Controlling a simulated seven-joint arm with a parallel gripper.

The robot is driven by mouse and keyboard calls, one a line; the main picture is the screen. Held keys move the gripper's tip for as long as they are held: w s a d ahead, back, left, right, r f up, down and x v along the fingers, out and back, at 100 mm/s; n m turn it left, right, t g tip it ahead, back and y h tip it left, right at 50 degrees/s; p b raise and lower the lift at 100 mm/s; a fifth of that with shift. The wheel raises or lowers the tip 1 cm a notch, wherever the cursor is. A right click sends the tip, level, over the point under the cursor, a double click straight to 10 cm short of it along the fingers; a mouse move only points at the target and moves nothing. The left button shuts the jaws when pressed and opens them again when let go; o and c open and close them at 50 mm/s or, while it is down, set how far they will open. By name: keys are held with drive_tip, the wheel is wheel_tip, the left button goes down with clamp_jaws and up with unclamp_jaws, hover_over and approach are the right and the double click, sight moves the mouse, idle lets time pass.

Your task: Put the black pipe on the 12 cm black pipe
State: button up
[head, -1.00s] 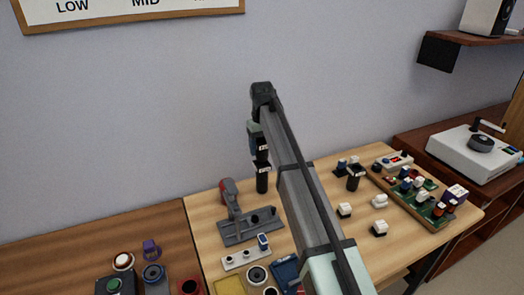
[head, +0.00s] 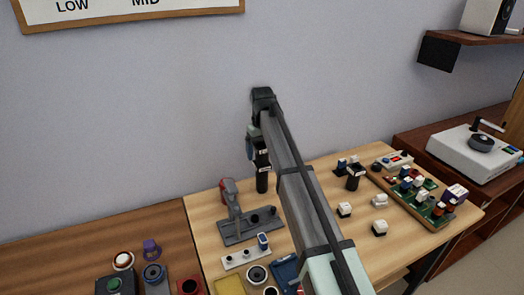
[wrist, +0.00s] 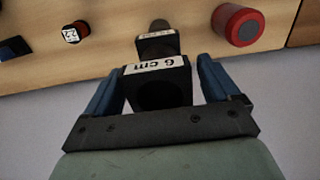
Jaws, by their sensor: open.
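A black pipe (wrist: 178,80) with a white "6 cm" label sits between the blue fingers of my gripper (wrist: 161,62) in the wrist view. The fingers are open, one on each side of it. Just beyond it is another black pipe (wrist: 158,45) with a white label, too foreshortened to read. In the head view, the lower black pipe (head: 262,184) stands upright on the table. The upper pipe (head: 260,157) is directly above it, roughly in line. I cannot tell whether it is seated. My gripper (head: 252,150) is at the upper pipe, partly hidden by my arm.
A grey stand with a red-backed tool (head: 230,195) is close on the left. Another black fitting (head: 354,178), white blocks (head: 380,200) and a green board (head: 412,190) lie to the right. The wall is behind the pipes.

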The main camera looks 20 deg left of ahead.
wheel_tip(320, 180, up, 12)
drive_tip(key=shift+r, duration=0.15)
idle(0.5)
